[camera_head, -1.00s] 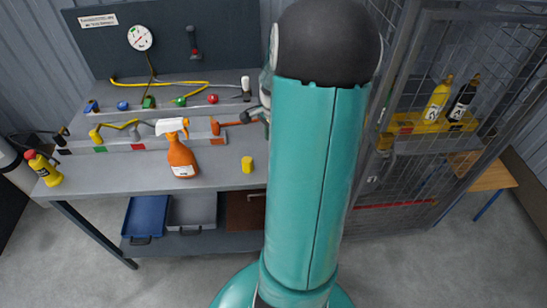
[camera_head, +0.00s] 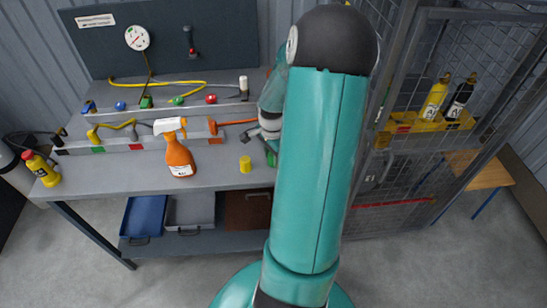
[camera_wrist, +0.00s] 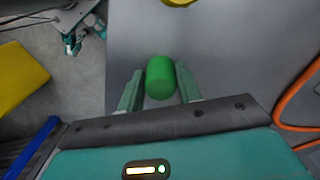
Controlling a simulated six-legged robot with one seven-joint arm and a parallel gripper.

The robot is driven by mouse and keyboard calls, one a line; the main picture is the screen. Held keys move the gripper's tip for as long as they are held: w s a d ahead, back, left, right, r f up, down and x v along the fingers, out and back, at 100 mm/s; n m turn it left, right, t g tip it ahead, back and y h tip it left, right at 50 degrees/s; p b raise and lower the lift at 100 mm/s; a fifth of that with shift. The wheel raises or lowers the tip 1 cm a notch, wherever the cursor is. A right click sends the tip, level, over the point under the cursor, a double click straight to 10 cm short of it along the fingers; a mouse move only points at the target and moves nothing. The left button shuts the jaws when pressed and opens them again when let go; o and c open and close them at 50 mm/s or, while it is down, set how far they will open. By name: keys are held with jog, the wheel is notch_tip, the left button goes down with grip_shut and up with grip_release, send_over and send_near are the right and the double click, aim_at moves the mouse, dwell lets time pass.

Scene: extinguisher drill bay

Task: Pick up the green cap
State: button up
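The green cap (camera_wrist: 160,78) is a small green cylinder in the wrist view, over the grey bench top. My gripper (camera_wrist: 161,85) has one finger on each side of it. The fingers look open, with narrow gaps between their tips and the cap, so they are around it but not clearly touching it.
A yellow cap (camera_head: 245,164) stands close by on the bench (camera_head: 215,178). An orange spray bottle (camera_head: 179,158) stands farther left. A low ledge with coloured fittings runs behind. A wire cage (camera_head: 410,150) is to the right.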

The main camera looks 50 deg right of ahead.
jog(key=c, duration=0.5)
jog(key=shift+r, duration=0.55)
notch_tip(320, 180, up, 3)
jog(key=shift+s+a+f, duration=0.1)
jog(key=shift+s+f, duration=0.05)
jog(key=shift+f, duration=0.05)
jog(key=s+a+r, duration=0.7)
jog(key=s+r, duration=0.2)
jog(key=s, duration=0.2)
jog(key=shift+s+a+r, duration=0.15)
jog(key=shift+s+a, duration=0.1)
jog(key=shift+a, duration=0.05)
